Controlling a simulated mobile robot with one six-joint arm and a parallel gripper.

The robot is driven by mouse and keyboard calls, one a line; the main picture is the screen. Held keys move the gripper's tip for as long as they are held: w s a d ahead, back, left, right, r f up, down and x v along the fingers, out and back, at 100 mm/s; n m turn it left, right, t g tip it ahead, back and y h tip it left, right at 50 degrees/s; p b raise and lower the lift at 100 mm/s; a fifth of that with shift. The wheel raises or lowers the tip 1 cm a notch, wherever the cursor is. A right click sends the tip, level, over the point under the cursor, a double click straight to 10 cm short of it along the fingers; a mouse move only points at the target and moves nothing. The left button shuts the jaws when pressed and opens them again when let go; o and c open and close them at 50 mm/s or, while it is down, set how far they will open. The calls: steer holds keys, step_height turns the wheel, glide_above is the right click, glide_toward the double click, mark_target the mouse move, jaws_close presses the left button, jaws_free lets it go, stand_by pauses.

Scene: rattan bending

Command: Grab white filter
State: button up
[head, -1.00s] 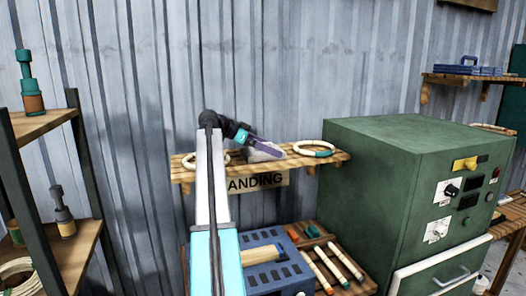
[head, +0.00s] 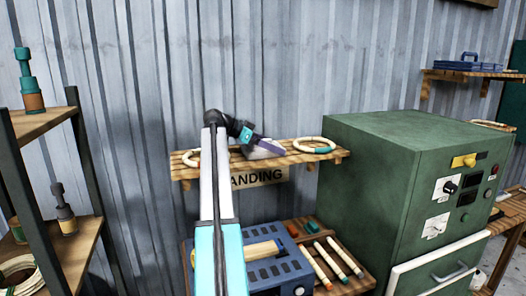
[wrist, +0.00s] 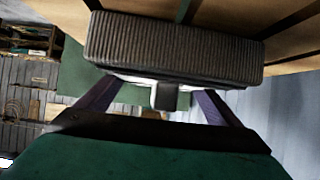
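The filter is a pale grey-white piece (head: 257,153) on the wooden wall shelf (head: 292,158), partly hidden by my gripper (head: 272,146) in the head view. In the wrist view it shows close up as a ribbed grey block (wrist: 175,48) with a white lower edge and a small dark tab. My gripper (wrist: 157,92) has two purple fingers, spread apart, one on each side of the tab. Their tips reach the block's lower edge, and I cannot tell whether they touch it. The block is wider than the gap between the fingers.
A pale ring with a teal band (head: 314,145) lies right of the filter. Another ring is partly hidden behind my arm. A green cabinet (head: 378,195) stands close on the right. A blue box (head: 275,273) and several rods sit below the shelf. A rack (head: 40,124) stands left.

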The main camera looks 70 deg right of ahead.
steer(key=shift+r, duration=0.2)
step_height(320, 180, up, 10)
steer(key=shift+f+b, duration=0.25)
steer(key=shift+b, duration=0.85)
step_height(320, 180, up, 8)
steer(key=p, duration=0.7)
steer(key=shift+p, duration=0.35)
steer(key=shift+r, duration=0.1)
steer(key=shift+s, duration=0.1)
